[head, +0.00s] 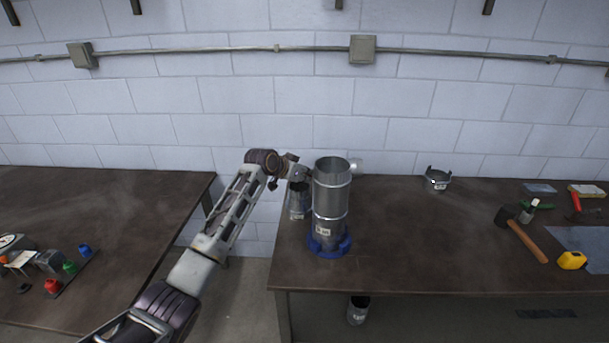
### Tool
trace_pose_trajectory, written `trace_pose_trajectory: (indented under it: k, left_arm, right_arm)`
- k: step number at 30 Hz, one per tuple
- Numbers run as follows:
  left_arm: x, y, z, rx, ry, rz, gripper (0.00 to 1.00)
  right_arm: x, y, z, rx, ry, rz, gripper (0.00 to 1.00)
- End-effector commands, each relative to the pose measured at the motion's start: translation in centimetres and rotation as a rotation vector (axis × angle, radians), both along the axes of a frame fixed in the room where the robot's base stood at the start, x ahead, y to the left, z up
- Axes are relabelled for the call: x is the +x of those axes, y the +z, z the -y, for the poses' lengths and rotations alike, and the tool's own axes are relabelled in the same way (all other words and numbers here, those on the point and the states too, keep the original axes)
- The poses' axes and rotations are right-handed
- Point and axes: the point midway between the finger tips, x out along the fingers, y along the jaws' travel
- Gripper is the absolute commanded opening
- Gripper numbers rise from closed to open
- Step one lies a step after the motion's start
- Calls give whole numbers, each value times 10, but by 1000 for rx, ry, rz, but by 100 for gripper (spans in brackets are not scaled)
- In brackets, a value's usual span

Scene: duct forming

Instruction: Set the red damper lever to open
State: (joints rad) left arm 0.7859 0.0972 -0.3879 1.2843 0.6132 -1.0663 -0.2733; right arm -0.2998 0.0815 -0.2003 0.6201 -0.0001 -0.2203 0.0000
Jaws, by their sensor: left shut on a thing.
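A tall grey metal duct (331,190) stands upright in a blue ring base (329,246) near the left end of the right-hand bench. A small pale fitting (356,166) sticks out at its upper right. My left gripper (299,178) is just left of the duct's upper part. It appears shut on the top of a small labelled metal collar (298,204), which is upright beside the duct. The finger contact is too small to see clearly. I cannot tell whether the collar touches the bench. I cannot make out a red damper lever on the duct. My right gripper is out of view.
A second collar (437,179) stands on the right bench (420,240). Mallet (524,237), yellow tape measure (571,260) and other tools lie farther right. A metal can (357,310) is below the bench front. A gap separates it from the left bench (110,205).

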Motion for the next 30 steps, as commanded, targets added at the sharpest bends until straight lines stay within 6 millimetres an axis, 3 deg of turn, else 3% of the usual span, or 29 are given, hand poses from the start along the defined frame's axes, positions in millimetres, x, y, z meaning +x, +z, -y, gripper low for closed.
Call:
trace_pose_trajectory:
  k: [8,9,11,30]
  left_arm:
    - [0,0,1,-1,0,1,0]
    - [0,0,0,-1,0,1,14]
    - [0,0,1,-1,0,1,20]
    - [-6,6,-4,-1,0,2,20]
  right_arm:
    - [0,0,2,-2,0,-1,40]
    - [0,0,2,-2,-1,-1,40]
    - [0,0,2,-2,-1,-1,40]
    - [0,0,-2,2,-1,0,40]
